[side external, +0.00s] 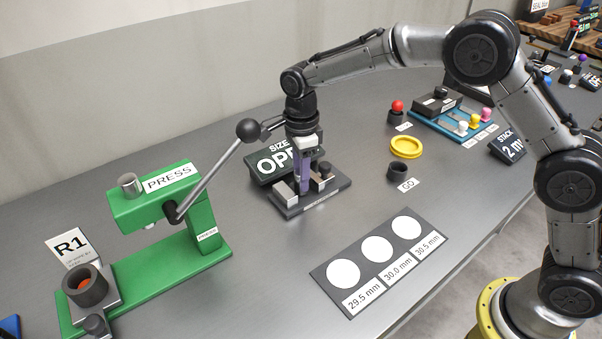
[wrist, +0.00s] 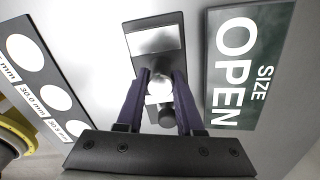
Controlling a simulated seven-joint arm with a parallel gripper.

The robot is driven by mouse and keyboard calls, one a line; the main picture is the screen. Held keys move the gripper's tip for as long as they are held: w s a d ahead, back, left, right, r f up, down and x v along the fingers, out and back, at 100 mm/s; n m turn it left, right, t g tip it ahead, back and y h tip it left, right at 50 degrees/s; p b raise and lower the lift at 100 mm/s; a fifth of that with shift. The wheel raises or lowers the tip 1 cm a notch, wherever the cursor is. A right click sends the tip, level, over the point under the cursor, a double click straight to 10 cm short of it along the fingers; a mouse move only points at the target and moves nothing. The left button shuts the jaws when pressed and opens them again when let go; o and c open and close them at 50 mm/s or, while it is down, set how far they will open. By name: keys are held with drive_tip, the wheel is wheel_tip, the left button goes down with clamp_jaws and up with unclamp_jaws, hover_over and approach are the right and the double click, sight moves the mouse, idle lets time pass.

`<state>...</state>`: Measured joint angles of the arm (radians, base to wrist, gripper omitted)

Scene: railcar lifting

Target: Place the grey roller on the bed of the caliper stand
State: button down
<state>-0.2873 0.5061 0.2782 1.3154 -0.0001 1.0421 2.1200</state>
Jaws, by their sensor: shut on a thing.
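The caliper stand (side external: 322,200) is a dark base with grey metal blocks, at the middle of the table in the side view. It also shows in the wrist view (wrist: 130,30), with a bright metal plate. My gripper (side external: 306,188), with purple fingers, points down over the stand. In the wrist view my gripper (wrist: 160,76) is shut on the grey roller (wrist: 158,88), a bright rounded piece between the fingertips. The fingers hide the roller in the side view. I cannot tell whether the roller touches the bed. A dark round knob (wrist: 167,116) lies behind the roller in the wrist view.
A SIZE OPEN sign (side external: 268,165) stands close behind the stand. The green press (side external: 200,245) is at left, its lever's ball (side external: 248,130) near my wrist.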

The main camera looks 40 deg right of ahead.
drive_tip(key=shift+f, duration=0.1)
drive_tip(key=c, duration=0.5)
unclamp_jaws()
drive_tip(key=shift+c, duration=0.2)
